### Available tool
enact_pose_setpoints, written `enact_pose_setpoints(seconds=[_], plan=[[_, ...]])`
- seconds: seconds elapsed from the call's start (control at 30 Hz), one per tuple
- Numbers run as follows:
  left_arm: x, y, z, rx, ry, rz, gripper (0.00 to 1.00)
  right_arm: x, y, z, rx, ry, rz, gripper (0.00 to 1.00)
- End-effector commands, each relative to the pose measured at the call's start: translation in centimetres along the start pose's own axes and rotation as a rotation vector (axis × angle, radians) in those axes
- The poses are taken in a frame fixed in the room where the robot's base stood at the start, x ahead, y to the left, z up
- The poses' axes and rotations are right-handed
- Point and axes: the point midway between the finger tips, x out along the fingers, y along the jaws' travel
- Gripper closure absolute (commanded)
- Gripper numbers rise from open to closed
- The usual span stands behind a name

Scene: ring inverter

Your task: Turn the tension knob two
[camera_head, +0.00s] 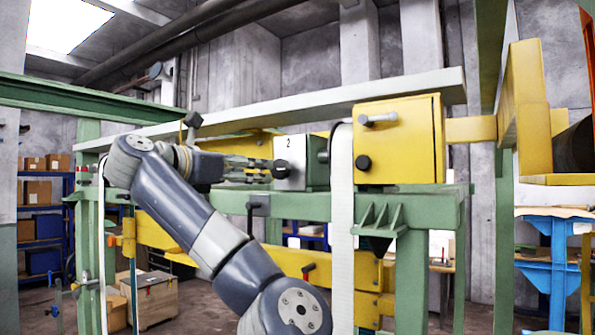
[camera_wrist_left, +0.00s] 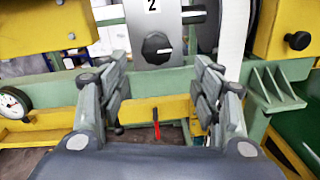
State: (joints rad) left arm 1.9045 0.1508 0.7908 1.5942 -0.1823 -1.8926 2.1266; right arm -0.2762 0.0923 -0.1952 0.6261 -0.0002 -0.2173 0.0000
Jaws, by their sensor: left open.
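The tension knob two (camera_wrist_left: 157,48) is a round black knob with a white mark, on a grey metal plate labelled 2 (camera_wrist_left: 152,18). In the head view the knob (camera_head: 280,169) sticks out from the left side of the grey box marked 2 (camera_head: 297,157). My left gripper (camera_wrist_left: 160,92) is open in the left wrist view, its fingers to either side and below the knob in the picture, with nothing between them. In the head view the left gripper (camera_head: 258,170) points right at the knob from close by. Whether it touches the knob is unclear. My right gripper is not in view.
A yellow box (camera_head: 398,140) with a black knob and a grey handle stands to the right, past a white belt (camera_head: 341,210). A green frame beam (camera_head: 310,207) runs beneath. A dial gauge (camera_wrist_left: 13,103) sits at lower left in the wrist view.

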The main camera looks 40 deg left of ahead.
Motion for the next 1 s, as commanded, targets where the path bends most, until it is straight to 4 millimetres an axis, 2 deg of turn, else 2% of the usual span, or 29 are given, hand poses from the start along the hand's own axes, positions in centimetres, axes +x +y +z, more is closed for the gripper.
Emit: enact_pose_setpoints(seconds=[0.17,0.33,0.47,0.57,0.7,0.83,1.0], plan=[[1.1,0.1,0.4,-0.002,-0.001,0.000,0.41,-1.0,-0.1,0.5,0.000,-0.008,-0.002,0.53],[4.2,0.1,0.6,-0.003,0.002,-0.002,0.41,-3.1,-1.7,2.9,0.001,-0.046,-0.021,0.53],[6.8,0.1,0.5,-0.003,0.003,-0.003,0.41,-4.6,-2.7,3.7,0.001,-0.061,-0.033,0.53],[8.5,0.0,0.5,-0.003,0.002,-0.002,0.41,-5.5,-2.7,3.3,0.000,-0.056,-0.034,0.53],[10.0,0.1,0.3,-0.002,0.000,-0.002,0.41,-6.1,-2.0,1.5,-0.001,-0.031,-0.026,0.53],[10.6,0.1,0.2,-0.002,-0.002,0.000,0.41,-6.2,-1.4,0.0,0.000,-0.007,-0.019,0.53],[10.7,0.1,0.1,-0.002,-0.002,0.000,0.41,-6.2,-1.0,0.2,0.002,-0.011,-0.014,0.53]])
